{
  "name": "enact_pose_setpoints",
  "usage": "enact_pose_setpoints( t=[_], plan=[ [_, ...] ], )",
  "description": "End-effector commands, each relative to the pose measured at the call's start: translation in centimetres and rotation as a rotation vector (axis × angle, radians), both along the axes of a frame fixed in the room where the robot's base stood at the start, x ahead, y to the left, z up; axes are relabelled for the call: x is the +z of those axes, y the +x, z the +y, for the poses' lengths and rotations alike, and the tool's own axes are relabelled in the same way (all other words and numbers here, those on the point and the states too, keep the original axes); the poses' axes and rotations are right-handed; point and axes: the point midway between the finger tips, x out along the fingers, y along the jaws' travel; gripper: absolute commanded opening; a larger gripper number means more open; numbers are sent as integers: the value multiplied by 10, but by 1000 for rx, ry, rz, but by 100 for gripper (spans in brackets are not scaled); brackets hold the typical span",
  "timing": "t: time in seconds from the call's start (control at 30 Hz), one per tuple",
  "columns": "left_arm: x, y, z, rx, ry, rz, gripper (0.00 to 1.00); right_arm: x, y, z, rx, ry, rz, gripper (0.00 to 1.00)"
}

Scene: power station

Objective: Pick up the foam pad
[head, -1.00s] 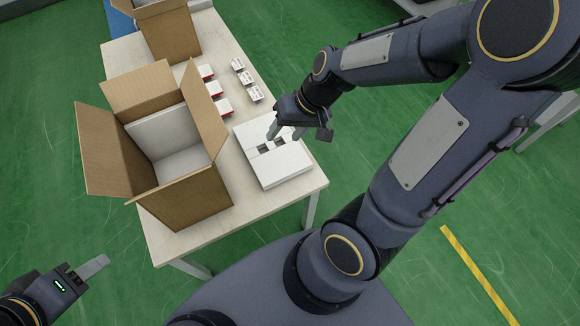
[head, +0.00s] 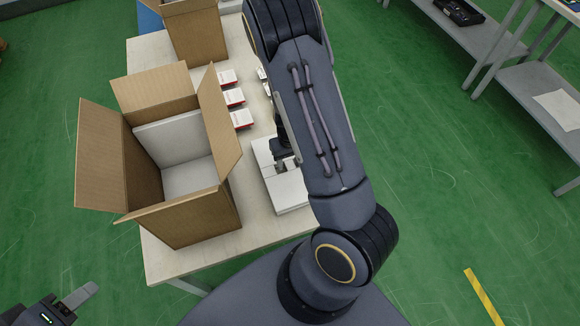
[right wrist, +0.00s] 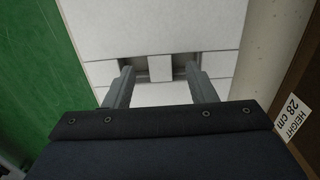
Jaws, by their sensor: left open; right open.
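The white foam pad (head: 288,193) lies flat near the table's near right corner, with rectangular cutouts across its middle; my right arm hides part of it. In the right wrist view the pad (right wrist: 150,30) fills the space ahead, with a bridge between two recesses. My right gripper (right wrist: 160,76) is open and empty, its two fingers apart at the pad's recesses; I cannot tell whether they touch it. In the head view it shows only partly (head: 284,158) beside my forearm. My left gripper (head: 78,298) is open and empty at the lower left, away from the table.
An open cardboard box (head: 190,215) with white foam lining (head: 185,150) stands left of the pad. Another box (head: 195,35) is at the far end. Several small white-and-red items (head: 234,97) lie between on the table (head: 165,258). Shelving (head: 545,85) stands at right.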

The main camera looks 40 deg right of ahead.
Motion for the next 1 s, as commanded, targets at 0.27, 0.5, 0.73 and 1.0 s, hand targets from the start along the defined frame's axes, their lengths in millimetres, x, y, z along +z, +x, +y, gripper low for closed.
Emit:
enact_pose_setpoints(
  t=[0.27,0.5,0.73,1.0],
  plan=[
    [-5,0,0,0,0,0,49,-20,1,0,0,2,-2,51],
    [-5,0,0,0,0,0,49,-20,1,0,0,2,-2,38],
    [-5,0,0,0,0,0,49,-20,0,0,0,2,-2,8],
    [-4,0,0,0,0,0,49,-18,1,0,0,2,-2,3]
  ],
)
